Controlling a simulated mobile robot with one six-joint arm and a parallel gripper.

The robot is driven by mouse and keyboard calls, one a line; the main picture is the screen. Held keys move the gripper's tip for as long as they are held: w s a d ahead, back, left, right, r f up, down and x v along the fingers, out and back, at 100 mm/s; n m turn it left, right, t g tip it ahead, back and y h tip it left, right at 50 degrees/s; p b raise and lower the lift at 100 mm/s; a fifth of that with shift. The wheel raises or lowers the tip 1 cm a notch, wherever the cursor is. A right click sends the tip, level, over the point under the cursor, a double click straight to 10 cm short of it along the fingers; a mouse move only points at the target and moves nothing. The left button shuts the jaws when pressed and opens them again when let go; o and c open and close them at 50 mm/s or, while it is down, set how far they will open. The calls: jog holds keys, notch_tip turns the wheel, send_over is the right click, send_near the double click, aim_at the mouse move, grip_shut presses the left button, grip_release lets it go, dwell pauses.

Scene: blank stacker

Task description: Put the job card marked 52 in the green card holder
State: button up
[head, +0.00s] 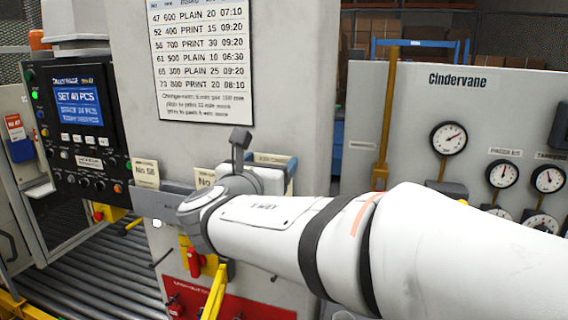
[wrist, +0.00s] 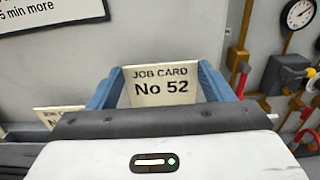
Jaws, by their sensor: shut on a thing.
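The job card marked 52 (wrist: 161,86) stands upright between the two blue fingers of my gripper (wrist: 160,74), which is shut on it. Its number faces the wrist camera. In the head view my wrist hides most of the gripper; a cream card (head: 279,160) shows partly behind it, its number hidden. A card marked 56 (head: 145,173) stands to the left in a grey rack (head: 165,205). Another card (head: 204,180) beside it is partly covered by my wrist. A card edge also shows at lower left in the wrist view (wrist: 57,114). I see no green card holder.
A printed job list (head: 201,60) hangs on the grey panel above the cards. A control box with a blue screen (head: 77,105) is at left, above a roller conveyor (head: 95,270). A gauge panel (head: 400,100) and yellow post (head: 386,110) stand at right.

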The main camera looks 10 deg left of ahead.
jog(key=o, duration=1.3)
jog(key=s+b, duration=0.1)
jog(key=s, duration=0.6)
jog(key=shift+s+a+b, duration=0.3)
jog(key=shift+s, duration=0.1)
